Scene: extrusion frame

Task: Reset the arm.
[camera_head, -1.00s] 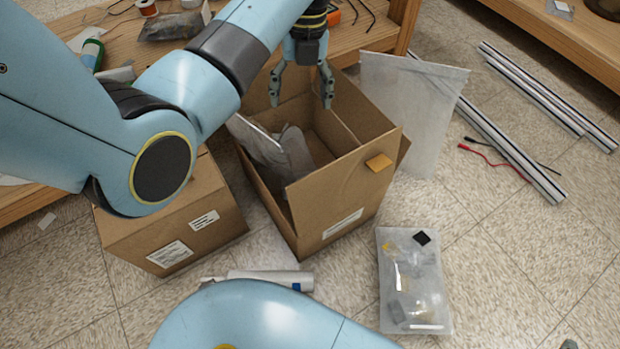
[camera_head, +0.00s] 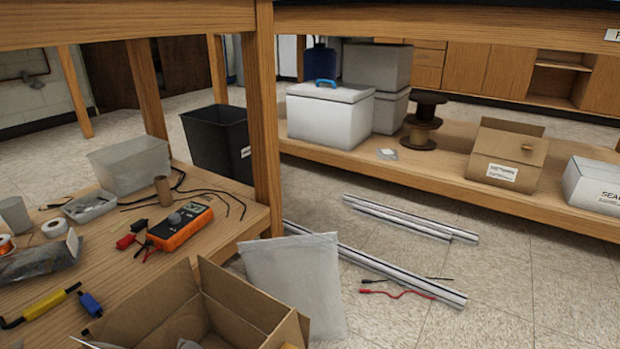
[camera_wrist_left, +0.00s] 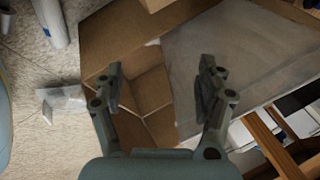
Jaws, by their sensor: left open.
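My left gripper (camera_wrist_left: 160,85) shows in the left wrist view with its two fingers spread apart and nothing between them. It is above an open cardboard box (camera_wrist_left: 135,70), whose inside shows below and between the fingers. The same open box (camera_head: 235,310) is at the bottom of the head view, with grey items partly seen inside. Neither of my arms shows in the head view now. My right gripper is in neither current view.
A translucent sheet-like bag (camera_head: 295,280) leans beside the box. Aluminium extrusions (camera_head: 385,268) and red and black leads (camera_head: 400,291) lie on the floor. A wooden shelf holds an orange multimeter (camera_head: 180,227). White boxes (camera_head: 330,115) stand on the far shelf.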

